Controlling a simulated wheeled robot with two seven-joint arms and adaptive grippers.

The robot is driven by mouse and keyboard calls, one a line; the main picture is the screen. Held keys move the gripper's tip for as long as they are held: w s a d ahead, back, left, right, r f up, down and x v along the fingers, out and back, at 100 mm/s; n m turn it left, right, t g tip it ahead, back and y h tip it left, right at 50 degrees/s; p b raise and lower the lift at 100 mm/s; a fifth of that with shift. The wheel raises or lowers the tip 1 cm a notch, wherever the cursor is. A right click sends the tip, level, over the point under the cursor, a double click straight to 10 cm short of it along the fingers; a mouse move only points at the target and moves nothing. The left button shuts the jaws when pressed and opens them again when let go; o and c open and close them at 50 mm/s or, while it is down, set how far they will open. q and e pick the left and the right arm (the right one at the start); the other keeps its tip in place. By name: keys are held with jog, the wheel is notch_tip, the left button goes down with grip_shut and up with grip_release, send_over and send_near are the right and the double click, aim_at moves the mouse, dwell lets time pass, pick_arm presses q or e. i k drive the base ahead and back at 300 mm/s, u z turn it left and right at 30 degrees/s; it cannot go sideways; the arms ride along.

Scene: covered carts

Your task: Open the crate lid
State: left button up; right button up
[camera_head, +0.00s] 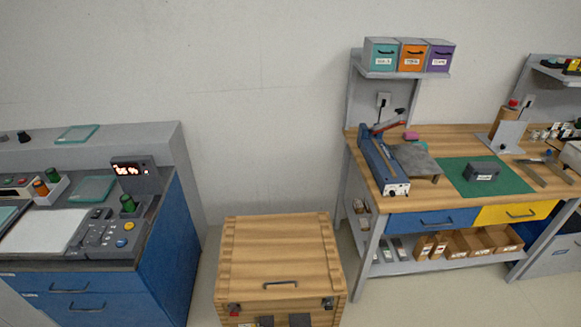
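The wooden crate (228,262) stands on the floor at the bottom middle of the head view, between the blue cabinet and the workbench. Its plank lid (280,250) is closed and lies flat on top. A dark handle (280,284) sits near the lid's front edge. Small dark and red fittings show at the crate's left front (234,308) and right front (327,302). Two dark flat pieces show low on the front; I cannot tell what they are. The lower front is cut off by the picture edge. Neither of my grippers is recognisable in view.
A blue cabinet (165,245) with a control panel (108,234) stands left of the crate. A wooden workbench (440,145) with a blue drawer (432,222) and a lower shelf stands to the right. The wall is behind; the space above the lid is clear.

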aim_at(282, 257)
jog(key=u, duration=1.1)
jog(key=k, duration=0.35)
jog(key=z, duration=0.5)
